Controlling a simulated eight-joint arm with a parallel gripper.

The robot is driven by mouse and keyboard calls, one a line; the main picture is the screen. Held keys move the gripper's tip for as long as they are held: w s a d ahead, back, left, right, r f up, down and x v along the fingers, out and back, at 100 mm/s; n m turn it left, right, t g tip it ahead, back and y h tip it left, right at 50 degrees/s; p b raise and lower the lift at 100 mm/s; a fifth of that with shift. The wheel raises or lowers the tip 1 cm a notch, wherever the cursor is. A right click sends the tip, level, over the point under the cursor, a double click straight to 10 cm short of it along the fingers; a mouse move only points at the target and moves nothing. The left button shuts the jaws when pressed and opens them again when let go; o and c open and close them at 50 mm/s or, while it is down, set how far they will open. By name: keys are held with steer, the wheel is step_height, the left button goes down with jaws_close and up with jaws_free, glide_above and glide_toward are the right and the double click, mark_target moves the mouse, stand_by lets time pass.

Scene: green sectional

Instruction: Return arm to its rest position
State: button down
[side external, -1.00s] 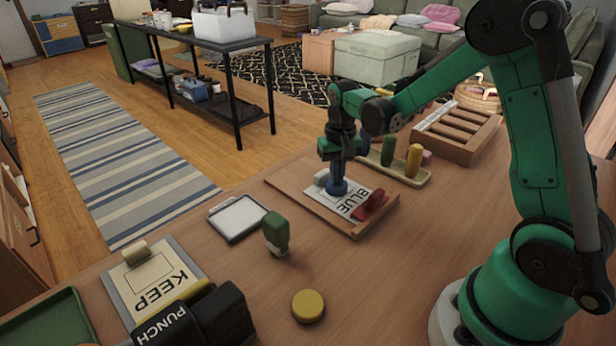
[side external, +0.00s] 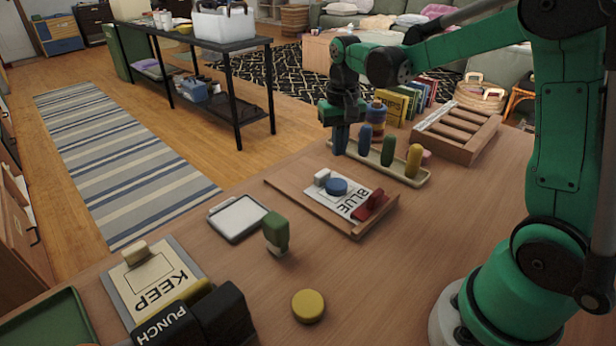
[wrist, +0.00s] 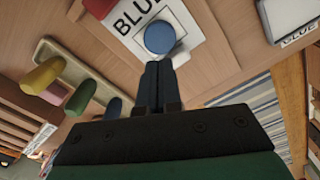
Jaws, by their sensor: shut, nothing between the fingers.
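My arm is green and black, and my gripper (side external: 340,138) hangs in the air above the far side of the table, by the left end of a long tray (side external: 348,150). The gripper is shut and empty; in the wrist view its fingers (wrist: 160,88) are pressed together. A blue round piece (side external: 337,186) lies on a white card marked BLUE (side external: 350,205) on a wooden board (side external: 310,208). In the wrist view the blue piece (wrist: 160,37) shows just beyond the fingertips, apart from them.
The tray holds blue, green (side external: 388,150) and yellow (side external: 414,160) pegs. A green-topped stamp (side external: 276,232), a yellow disc (side external: 308,306), a black punch (side external: 215,318) and a KEEP board (side external: 125,292) stand nearer. A wooden rack (side external: 465,132) is at right. The middle right table is clear.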

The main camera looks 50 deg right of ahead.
steer(key=s+a+r+n+t, duration=0.3)
steer(key=s+a+n+t, duration=0.3)
steer(key=a, duration=0.4)
steer(key=shift+s+r+t, duration=0.35)
steer(key=shift+s+t, duration=0.25)
steer(key=shift+s, duration=0.4)
steer(key=m+g, duration=0.6)
steer(key=g, duration=0.1)
glide_toward(337, 184)
steer(key=shift+w+f, duration=0.15)
steer(key=shift+f, duration=2.55)
